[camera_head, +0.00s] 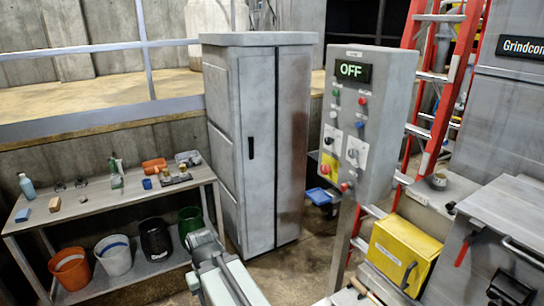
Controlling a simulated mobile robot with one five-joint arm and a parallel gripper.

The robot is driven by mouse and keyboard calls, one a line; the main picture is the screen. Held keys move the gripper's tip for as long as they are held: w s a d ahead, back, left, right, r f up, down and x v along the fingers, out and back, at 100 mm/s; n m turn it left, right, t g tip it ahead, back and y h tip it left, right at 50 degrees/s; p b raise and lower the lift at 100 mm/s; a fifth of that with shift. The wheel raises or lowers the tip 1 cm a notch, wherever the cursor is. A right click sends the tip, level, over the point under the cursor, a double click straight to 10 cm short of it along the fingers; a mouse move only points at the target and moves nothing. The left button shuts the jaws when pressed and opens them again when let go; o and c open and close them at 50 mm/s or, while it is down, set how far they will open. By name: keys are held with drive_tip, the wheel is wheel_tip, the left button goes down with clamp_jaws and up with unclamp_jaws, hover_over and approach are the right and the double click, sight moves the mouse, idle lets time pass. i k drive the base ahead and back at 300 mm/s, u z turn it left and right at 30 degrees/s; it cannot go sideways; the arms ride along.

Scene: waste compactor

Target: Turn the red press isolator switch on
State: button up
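A grey control box (386,98) stands on a post right of centre, with a display (354,71) reading OFF. On its front are a yellow plate with a red switch (326,169) at the lower left and a red knob (345,186) near the bottom edge. I cannot read the labels, so I cannot tell for certain which is the press isolator. My arm end (207,246) shows at the bottom, left of the box and apart from it. No separate fingers can be made out.
A grey cabinet (264,140) stands left of the control box. A workbench (105,197) with tools is at left, with several buckets below it. A red ladder (437,95) is behind the box. A yellow box (400,256) and grey machinery (505,225) fill the right.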

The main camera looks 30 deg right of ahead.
sight(325, 169)
drive_tip(key=u, duration=0.15)
drive_tip(key=i, duration=1.2)
drive_tip(key=u, duration=0.2)
drive_tip(key=k, duration=0.55)
drive_tip(key=z, duration=0.15)
drive_tip(key=k, duration=0.2)
drive_tip(key=u, duration=0.3)
drive_tip(key=i, duration=0.75)
drive_tip(key=z, duration=0.05)
